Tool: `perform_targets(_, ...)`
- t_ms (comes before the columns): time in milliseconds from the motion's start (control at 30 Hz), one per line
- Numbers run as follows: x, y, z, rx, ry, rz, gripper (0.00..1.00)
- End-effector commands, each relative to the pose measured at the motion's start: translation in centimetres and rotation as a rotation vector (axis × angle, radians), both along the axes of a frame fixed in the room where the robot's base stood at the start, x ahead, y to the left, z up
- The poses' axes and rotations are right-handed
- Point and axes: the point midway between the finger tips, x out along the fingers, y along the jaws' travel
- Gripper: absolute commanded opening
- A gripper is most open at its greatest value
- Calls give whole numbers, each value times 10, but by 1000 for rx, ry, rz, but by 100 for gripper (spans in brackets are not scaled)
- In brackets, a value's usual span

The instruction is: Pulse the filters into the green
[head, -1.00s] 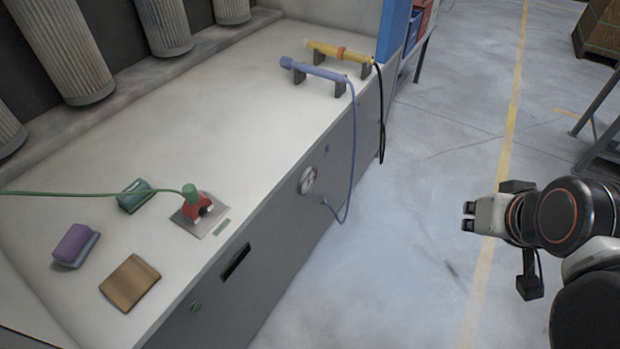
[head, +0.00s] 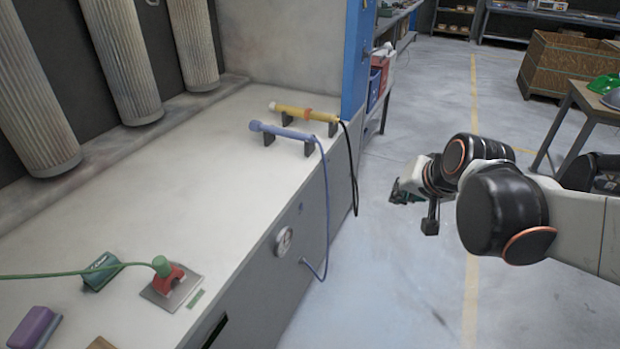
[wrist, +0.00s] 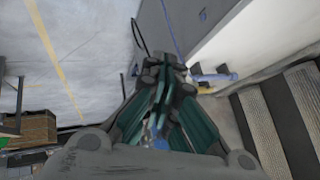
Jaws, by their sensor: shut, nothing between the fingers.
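Three pale ribbed filters (head: 120,70) hang in a row over the back of the bench, at the left of the head view; some also show at the right of the wrist view (wrist: 285,115). A round gauge (head: 284,241) is on the bench's front panel; its reading is too small to tell. A blue wand (head: 285,134) with a blue hose and a yellow wand (head: 305,113) with a black hose lie on dark rests near the bench's far end. My gripper (head: 396,193) is shut and empty over the aisle, right of the bench and apart from both wands.
A red tool (head: 169,277) with a green hose stands on a metal plate, near a green block (head: 101,271) and a purple block (head: 35,327). A blue panel (head: 356,60) rises at the bench's far end. The aisle floor (head: 400,280) is clear. A table (head: 592,100) stands right.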

Motion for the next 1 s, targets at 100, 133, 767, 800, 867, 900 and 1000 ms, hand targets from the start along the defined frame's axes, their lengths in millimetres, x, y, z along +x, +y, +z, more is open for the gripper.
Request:
perform_targets(100, 29, 9, -9, 49, -2, -18, 0)
perform_targets(133, 35, 11, -12, 61, -3, -23, 0)
perform_targets(767, 156, 56, -99, 325, 5, -125, 0)
perform_targets(800, 162, 59, -107, 341, 6, -131, 0)
perform_targets(867, 172, 63, -118, 368, 7, -142, 0)
perform_targets(900, 178, 66, -126, 384, 9, -147, 0)
perform_targets(1000, 191, 73, -147, 427, 13, -164, 0)
